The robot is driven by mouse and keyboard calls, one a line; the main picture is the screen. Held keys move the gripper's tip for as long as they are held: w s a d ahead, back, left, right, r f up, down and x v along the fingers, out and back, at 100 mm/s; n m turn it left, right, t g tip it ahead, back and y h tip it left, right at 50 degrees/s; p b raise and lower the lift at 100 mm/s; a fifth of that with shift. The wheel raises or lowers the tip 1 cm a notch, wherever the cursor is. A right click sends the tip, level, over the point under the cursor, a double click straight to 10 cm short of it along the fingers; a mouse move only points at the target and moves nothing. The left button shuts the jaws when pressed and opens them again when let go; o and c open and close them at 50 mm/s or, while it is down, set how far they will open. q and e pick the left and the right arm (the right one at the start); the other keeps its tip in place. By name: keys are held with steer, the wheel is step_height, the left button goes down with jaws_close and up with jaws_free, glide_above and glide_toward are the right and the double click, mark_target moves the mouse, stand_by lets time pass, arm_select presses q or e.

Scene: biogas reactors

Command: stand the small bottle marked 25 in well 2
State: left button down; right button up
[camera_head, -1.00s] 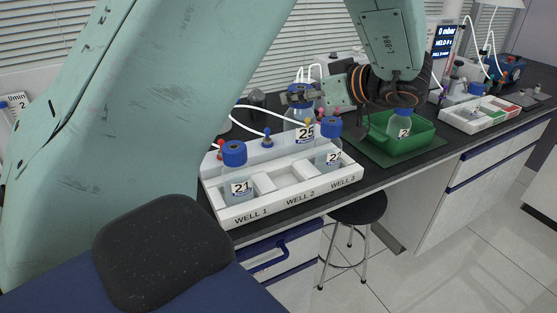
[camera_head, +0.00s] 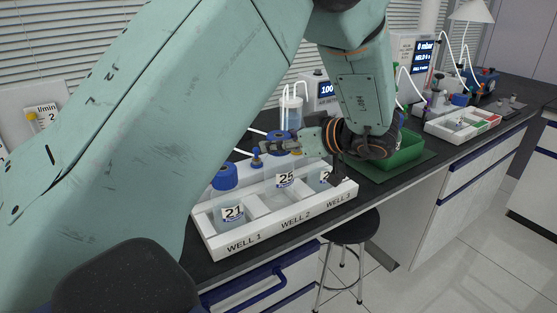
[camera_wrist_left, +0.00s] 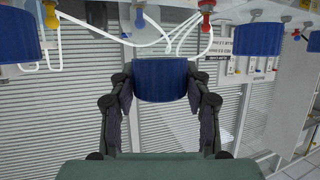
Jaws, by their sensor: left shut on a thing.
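The small bottle marked 25 (camera_head: 286,180) is upright, with clear liquid and a blue cap. My left gripper (camera_head: 284,145) is shut on it near the cap; in the left wrist view the blue cap (camera_wrist_left: 162,80) sits between the two fingers. The bottle is over the middle of the white rack (camera_head: 228,246), at well 2 (camera_head: 264,204). Its label is a little higher than its neighbours' labels suggest, so it seems raised; its base is hard to make out. Bottle 21 (camera_head: 230,210) stands in well 1. Another bottle (camera_head: 325,177) stands in well 3, its label partly covered. My right gripper is not in view.
A green tray (camera_head: 405,152) stands right of the rack, partly behind my left arm. A white tray with red and green parts (camera_head: 462,125) is farther right. White tubes and a display (camera_head: 326,90) are behind the rack. A black stool (camera_head: 350,226) stands below the bench.

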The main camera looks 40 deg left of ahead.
mark_target(286, 155)
arm_select(q)
step_height(286, 155, down, 4)
steer(key=shift+a+r+b, duration=0.1)
steer(key=shift+r+b, duration=0.05)
steer(key=shift+b, duration=0.25)
steer(key=c, duration=0.9)
jaws_free()
steer(key=shift+s, duration=0.1)
steer(key=shift+o, duration=1.4)
